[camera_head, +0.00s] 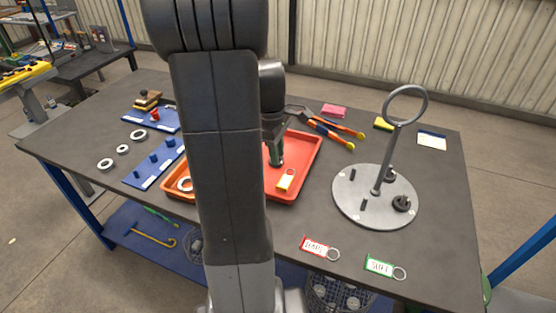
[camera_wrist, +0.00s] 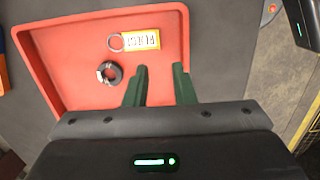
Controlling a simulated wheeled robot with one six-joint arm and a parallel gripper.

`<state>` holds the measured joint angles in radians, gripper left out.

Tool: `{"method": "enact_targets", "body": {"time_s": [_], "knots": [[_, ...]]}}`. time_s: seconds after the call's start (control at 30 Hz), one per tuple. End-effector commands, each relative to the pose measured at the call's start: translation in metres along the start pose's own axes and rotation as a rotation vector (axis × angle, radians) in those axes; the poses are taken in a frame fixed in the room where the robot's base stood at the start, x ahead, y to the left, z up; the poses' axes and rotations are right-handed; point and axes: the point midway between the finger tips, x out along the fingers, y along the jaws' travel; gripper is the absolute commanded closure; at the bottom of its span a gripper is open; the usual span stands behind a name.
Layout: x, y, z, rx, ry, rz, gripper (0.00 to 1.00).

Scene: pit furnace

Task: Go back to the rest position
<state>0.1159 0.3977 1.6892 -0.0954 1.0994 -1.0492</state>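My gripper (camera_head: 275,152) is over the red-orange tray (camera_head: 311,148) in the head view, partly hidden behind my own arm. In the wrist view my gripper (camera_wrist: 160,75) has its two green fingers apart with nothing between them, above the tray (camera_wrist: 60,62). A yellow tag with a ring (camera_head: 285,182) lies in the tray; the same tag (camera_wrist: 141,40) shows in the wrist view beyond the fingertips.
A round metal plate with a looped post (camera_head: 376,196) stands at the right. A red tag (camera_head: 315,247) and green tag (camera_head: 380,265) lie near the front edge. Orange-handled tongs (camera_head: 331,131) lie behind the tray. Blue peg boards (camera_head: 152,168) and white rings (camera_head: 106,165) are at left.

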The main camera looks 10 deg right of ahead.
Motion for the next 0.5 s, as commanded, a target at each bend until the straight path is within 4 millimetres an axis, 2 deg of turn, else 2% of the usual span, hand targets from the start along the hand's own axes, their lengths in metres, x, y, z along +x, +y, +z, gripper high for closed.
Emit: {"method": "enact_targets", "body": {"time_s": [0.33,0.5], "knots": [[-0.001,0.0,0.0,0.0,0.0,-0.001,0.77],[0.011,0.0,0.0,0.0,-0.002,-0.004,0.77]]}}
